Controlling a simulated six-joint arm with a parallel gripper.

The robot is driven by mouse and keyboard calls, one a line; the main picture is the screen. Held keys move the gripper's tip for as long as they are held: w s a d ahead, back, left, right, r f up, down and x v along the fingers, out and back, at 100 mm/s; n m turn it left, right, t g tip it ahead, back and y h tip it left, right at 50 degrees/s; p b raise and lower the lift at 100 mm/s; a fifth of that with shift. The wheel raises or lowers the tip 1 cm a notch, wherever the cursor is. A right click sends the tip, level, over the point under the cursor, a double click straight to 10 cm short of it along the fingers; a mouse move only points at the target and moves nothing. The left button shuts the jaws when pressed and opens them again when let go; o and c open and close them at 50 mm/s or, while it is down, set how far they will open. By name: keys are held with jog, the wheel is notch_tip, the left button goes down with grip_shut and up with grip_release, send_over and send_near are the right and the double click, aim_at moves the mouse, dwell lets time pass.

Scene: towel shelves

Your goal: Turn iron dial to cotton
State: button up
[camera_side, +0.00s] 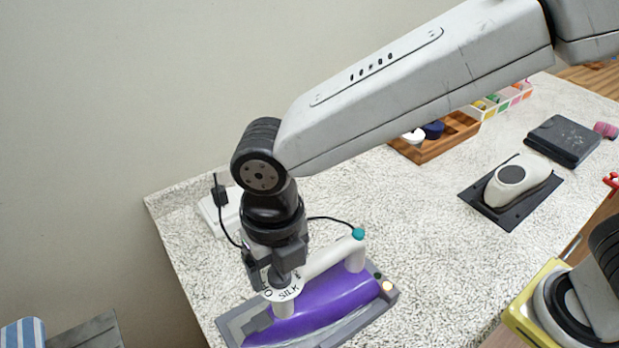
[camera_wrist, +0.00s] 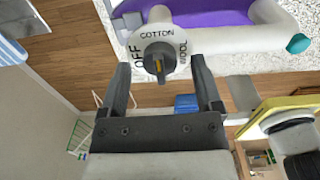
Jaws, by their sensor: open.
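The iron (camera_side: 325,303) has a purple body and a white handle and lies flat on a grey rest on the speckled counter. Its white dial (camera_side: 285,294) is at the handle's front end, with "SILK" readable in the side view. In the wrist view the dial (camera_wrist: 143,47) shows "OFF" on the left, "COTTON" at the top and "WOOL" on the right.
A black cord runs from a white socket block behind the iron. A white device on a black mat (camera_side: 478,200), a dark folded cloth (camera_side: 563,140) and a wooden tray (camera_side: 432,150) stand to the right. A yellow-edged unit (camera_side: 518,318) is at lower right. Counter around the iron is clear.

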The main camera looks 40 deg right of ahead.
jog(key=shift+r, duration=3.9)
jog(key=shift+w+d+f+m, duration=0.25)
jog(key=shift+w+d+m, duration=0.05)
jog(key=shift+d+m, duration=0.2)
jog(key=w+d+f+m+t, duration=0.15)
jog(key=d+f+m, duration=0.25)
jog(key=d+m, duration=0.45)
jog(key=w+d+f+m, duration=0.3)
jog(key=d+m, duration=0.5)
jog(key=m, duration=0.1)
jog(key=s+d+f+m, duration=0.3)
jog(key=d+m, duration=0.4)
jog(key=m, duration=0.2)
jog(key=s+d+f+m+t, duration=0.1)
jog(key=s+d+f+m, duration=0.2)
jog(key=d+m, duration=0.5)
jog(key=shift+f+m, duration=0.15)
jog(key=shift+m, duration=0.2)
